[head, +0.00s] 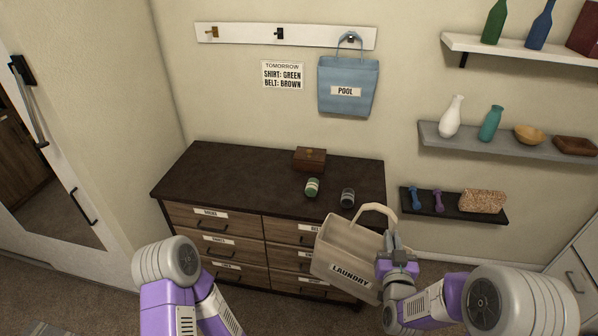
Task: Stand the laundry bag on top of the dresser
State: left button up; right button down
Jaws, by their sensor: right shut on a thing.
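The cream laundry bag (345,250), labelled LAUNDRY, hangs tilted in front of the right end of the dresser. My right gripper (392,252) is shut on the bag at its right side, near the handle; the fingertips are partly hidden. The dresser (235,180) has a dark brown top and labelled wooden drawers. The bag covers part of its right drawers. My left arm (168,262) shows at the lower left, but its gripper cannot be made out.
The left part of the top is clear. A blue POOL bag (348,75) hangs from a hook. Shelves (505,140) are on the right wall.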

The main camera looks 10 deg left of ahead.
aim_at(247, 187)
jog(key=u, duration=0.25)
jog(key=i, duration=0.6)
jog(key=u, duration=0.75)
jog(key=i, duration=1.1)
